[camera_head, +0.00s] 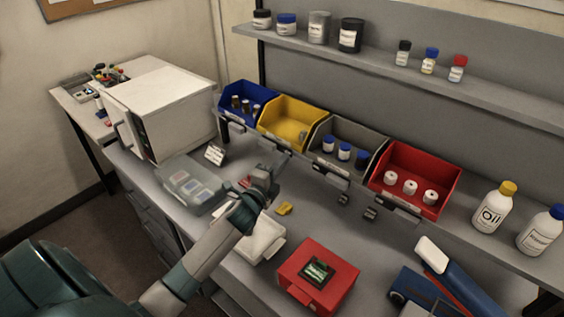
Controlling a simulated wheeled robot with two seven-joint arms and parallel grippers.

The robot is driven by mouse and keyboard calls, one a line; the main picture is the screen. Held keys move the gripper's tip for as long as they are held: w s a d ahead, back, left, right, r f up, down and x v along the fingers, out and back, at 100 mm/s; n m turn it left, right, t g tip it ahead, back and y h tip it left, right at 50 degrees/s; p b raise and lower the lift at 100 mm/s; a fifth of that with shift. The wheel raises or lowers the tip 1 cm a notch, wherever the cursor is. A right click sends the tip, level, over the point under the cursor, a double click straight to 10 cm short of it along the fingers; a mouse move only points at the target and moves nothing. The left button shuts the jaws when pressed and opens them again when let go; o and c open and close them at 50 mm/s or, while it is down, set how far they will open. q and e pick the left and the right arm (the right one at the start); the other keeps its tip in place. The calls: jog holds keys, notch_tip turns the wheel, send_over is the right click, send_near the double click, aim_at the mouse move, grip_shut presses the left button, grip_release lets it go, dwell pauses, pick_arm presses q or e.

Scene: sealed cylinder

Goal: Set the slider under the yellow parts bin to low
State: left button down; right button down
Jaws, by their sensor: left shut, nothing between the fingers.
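The yellow parts bin (276,127) sits in the row of bins on the raised ledge, between the blue and grey bins. A small dark slider strip (274,144) is on the ledge front under it; its setting is too small to read. My left gripper (277,168) is shut and empty, just below and in front of that strip. Whether its fingertips touch the slider cannot be told. My right gripper is out of view.
Similar strips sit under the blue (233,94), grey (322,139) and red bins (445,177). A clear-lidded box (190,183), a white tray (262,240), a yellow piece (284,208) and a red box (318,295) lie on the bench near my arm.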

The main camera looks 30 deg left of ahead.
pick_arm(q)
jog(key=s+b, duration=0.3)
jog(key=s, duration=0.6)
jog(key=shift+d, duration=0.4)
jog(key=shift+s+f, duration=0.1)
